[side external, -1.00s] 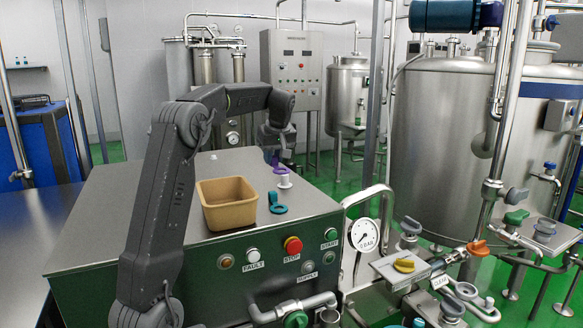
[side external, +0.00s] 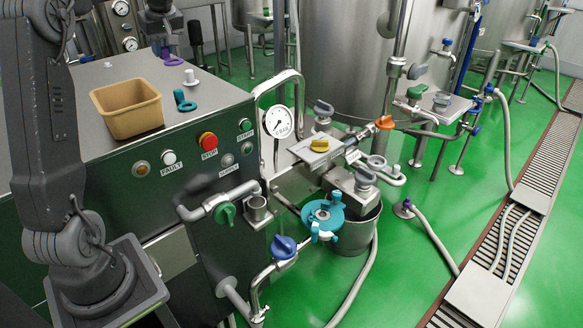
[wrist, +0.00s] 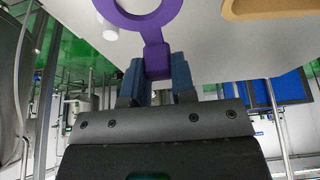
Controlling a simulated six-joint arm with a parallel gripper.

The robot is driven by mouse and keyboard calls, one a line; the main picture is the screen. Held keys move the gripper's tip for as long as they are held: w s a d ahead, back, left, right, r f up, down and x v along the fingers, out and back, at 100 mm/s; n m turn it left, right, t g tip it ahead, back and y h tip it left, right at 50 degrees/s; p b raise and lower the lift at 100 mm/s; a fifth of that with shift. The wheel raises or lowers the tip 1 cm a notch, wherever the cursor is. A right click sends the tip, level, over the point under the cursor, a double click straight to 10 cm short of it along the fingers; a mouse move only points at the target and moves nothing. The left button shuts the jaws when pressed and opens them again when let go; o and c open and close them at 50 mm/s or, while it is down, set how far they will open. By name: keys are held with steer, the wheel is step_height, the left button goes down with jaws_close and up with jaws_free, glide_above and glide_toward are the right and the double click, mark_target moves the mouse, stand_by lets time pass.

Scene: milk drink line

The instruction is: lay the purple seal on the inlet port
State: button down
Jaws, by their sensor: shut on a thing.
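The purple seal (side external: 166,55) is a flat ring with a tab. My gripper (wrist: 157,78) is shut on the tab, and the ring (wrist: 180,8) sticks out past the fingertips in the wrist view. In the side view my gripper (side external: 163,35) is at the top, by the back of the metal cabinet top, behind the white plug. The seal seems just above that surface; the gap is hard to judge. No port is readably marked as inlet.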

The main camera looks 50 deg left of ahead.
steer(key=w+d+f+m+t+h, duration=0.2)
steer(key=w+d+f+m, duration=0.3)
steer(key=w+d+m, duration=0.5)
steer(key=w+d+f+m+t+h, duration=0.2)
steer(key=w+d+f+m, duration=0.3)
steer(key=w+d, duration=0.5)
steer(key=s+d+f+m, duration=0.1)
steer(key=s+d+f, duration=0.3)
steer(key=d+f, duration=0.3)
steer(key=s+d+f+m, duration=0.1)
steer(key=s+d+f, duration=0.4)
steer(key=d+f, duration=0.25)
steer(key=n+g+y, duration=0.4)
steer(key=n, duration=1.3)
glide_above(310, 205)
step_height(310, 205, down, 12)
steer(key=shift+f, duration=4.3)
steer(key=shift+f, duration=0.45)
